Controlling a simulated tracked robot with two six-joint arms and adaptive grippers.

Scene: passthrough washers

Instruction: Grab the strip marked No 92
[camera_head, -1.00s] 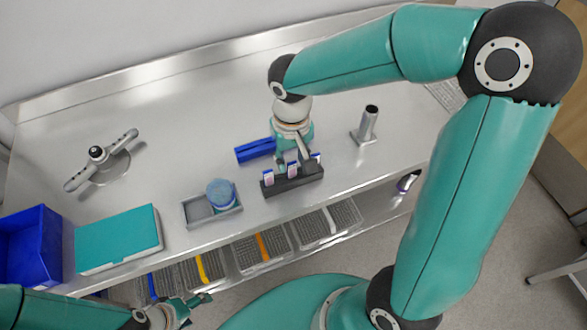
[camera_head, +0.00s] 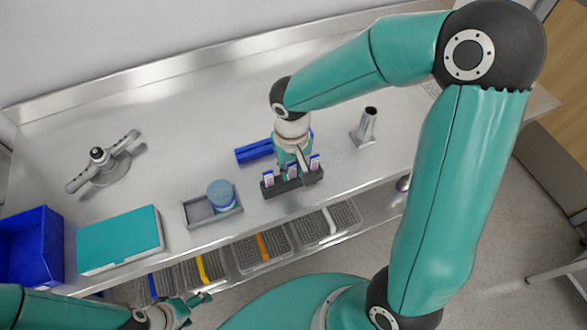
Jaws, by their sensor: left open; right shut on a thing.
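I see a left strip (camera_head: 268,179), a middle strip (camera_head: 292,172) and a right strip (camera_head: 315,163). Their markings are too small to read, so I cannot tell which is No 92. My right gripper (camera_head: 306,168) points down at the rack's right part and is shut on a strip, seemingly the right one; its fingertips are partly hidden. My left gripper (camera_head: 196,303) is open and empty at the lower left, in front of the bench.
A blue rack (camera_head: 254,151) lies behind the dark rack. A grey tray (camera_head: 199,212) with a blue round container (camera_head: 221,194), a teal box (camera_head: 118,240) and a blue bin (camera_head: 30,248) stand left. A metal holder (camera_head: 365,127) stands right. Baskets (camera_head: 262,250) sit below.

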